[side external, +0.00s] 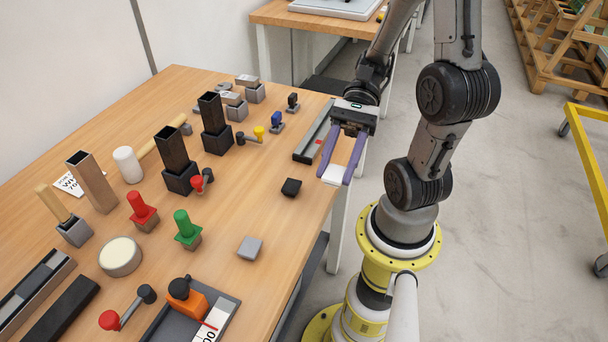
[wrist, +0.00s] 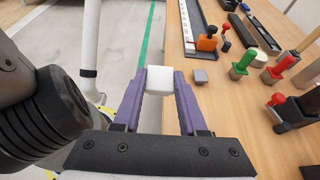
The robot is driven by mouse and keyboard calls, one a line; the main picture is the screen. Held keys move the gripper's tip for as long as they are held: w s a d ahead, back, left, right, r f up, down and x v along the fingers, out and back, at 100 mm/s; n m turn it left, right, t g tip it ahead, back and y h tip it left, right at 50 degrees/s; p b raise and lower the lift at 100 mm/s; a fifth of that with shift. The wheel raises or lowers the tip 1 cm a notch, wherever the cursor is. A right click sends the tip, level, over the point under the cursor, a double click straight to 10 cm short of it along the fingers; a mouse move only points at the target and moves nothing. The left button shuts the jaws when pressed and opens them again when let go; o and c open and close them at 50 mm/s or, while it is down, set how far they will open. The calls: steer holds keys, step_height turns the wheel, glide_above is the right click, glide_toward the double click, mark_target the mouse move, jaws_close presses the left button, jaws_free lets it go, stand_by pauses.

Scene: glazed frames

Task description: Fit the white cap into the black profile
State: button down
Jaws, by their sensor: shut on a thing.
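My gripper (side external: 334,174) has purple fingers shut on a small white block-like cap (side external: 332,176), held at the fingertips near the table's right edge. The white cap (wrist: 159,80) also shows between the fingertips in the wrist view. Two upright black square profiles with open tops stand in black bases: a nearer one (side external: 171,148) and a farther one (side external: 211,113). Both are well left of my gripper in the side view. I cannot tell which of them the task means. A brown upright profile (side external: 90,180) stands farther left.
A black cap (side external: 291,187) and a grey cap (side external: 250,248) lie on the wooden table (side external: 290,225). Red (side external: 142,210) and green (side external: 186,228) handled pieces, a white cylinder (side external: 128,164) and a grey rail (side external: 313,138) also stand around. The table's right front is fairly clear.

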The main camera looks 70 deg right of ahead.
steer(key=w+d+r+m+t, duration=0.2)
steer(key=w+d+r, duration=0.25)
steer(key=w, duration=0.45)
steer(key=w+d+r+m+t, duration=0.1)
steer(key=w+d+r+t, duration=0.15)
steer(key=w+d, duration=0.55)
steer(key=w+a+r+g, duration=0.25)
steer(key=w+a, duration=0.35)
steer(key=w, duration=0.6)
steer(key=w+a+n, duration=0.1)
steer(key=a, duration=0.2)
steer(key=w+a+n+g, duration=0.1)
steer(key=a, duration=0.2)
steer(key=w+a, duration=0.2)
steer(key=shift+a+f+n+g, duration=0.25)
steer(key=shift+a+n+g, duration=0.15)
steer(key=shift+s+a, duration=0.1)
steer(key=shift+a, duration=0.1)
steer(key=shift+f, duration=0.1)
steer(key=shift+f, duration=2.55)
